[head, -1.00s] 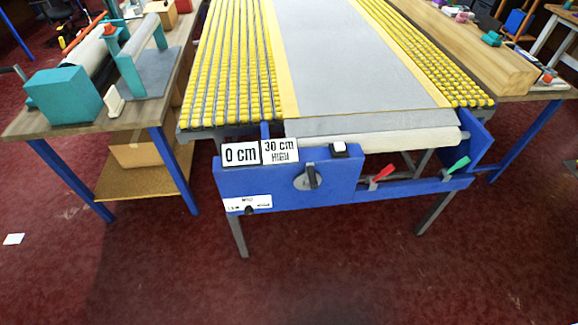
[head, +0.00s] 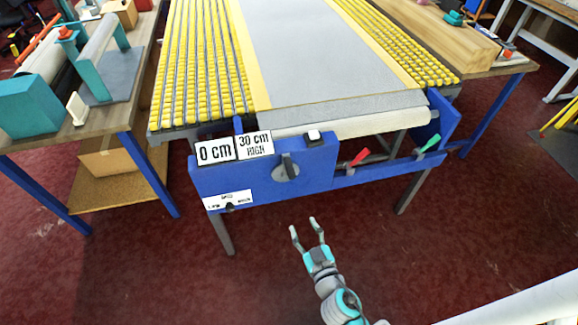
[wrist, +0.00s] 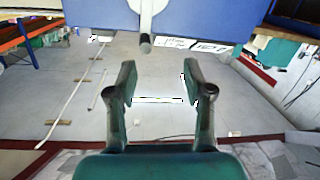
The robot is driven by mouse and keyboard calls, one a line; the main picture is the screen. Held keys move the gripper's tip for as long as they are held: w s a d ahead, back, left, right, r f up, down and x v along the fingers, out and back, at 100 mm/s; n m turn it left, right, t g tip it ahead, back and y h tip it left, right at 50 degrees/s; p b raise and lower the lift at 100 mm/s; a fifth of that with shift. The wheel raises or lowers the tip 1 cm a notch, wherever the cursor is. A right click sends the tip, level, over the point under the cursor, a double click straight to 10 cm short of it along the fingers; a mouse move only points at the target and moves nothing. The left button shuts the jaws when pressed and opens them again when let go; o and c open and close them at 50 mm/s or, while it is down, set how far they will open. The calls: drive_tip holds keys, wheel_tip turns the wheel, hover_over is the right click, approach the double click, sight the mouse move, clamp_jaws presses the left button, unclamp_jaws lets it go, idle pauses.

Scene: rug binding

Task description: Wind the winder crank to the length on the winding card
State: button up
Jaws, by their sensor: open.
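The winder crank (head: 287,166), a grey disc with a dark handle, is on the front of a blue panel (head: 323,160). In the wrist view the crank's pale arm and grey knob (wrist: 146,42) hang at the top, just beyond my fingertips. The winding card (head: 255,145) reads "30 cm HIGH". The sign beside it (head: 215,151) reads "0 cm". My gripper (head: 304,225) is open and empty, below and in front of the panel, apart from the crank; it also shows in the wrist view (wrist: 159,78).
A red lever (head: 359,158) and a green lever (head: 430,144) are to the crank's right. A white button (head: 314,135) tops the panel. A side table (head: 95,122) stands left. The red floor ahead of the panel is clear around my arm.

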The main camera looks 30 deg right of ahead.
drive_tip(key=h, duration=0.2)
approach(287, 159)
drive_tip(key=shift+m+t, duration=0.4)
drive_tip(key=x, duration=0.2)
drive_tip(key=f+x, duration=0.1)
drive_tip(key=x, duration=0.4)
drive_tip(key=shift+w+d+f, duration=0.2)
drive_tip(key=shift+w+f, duration=0.15)
clamp_jaws()
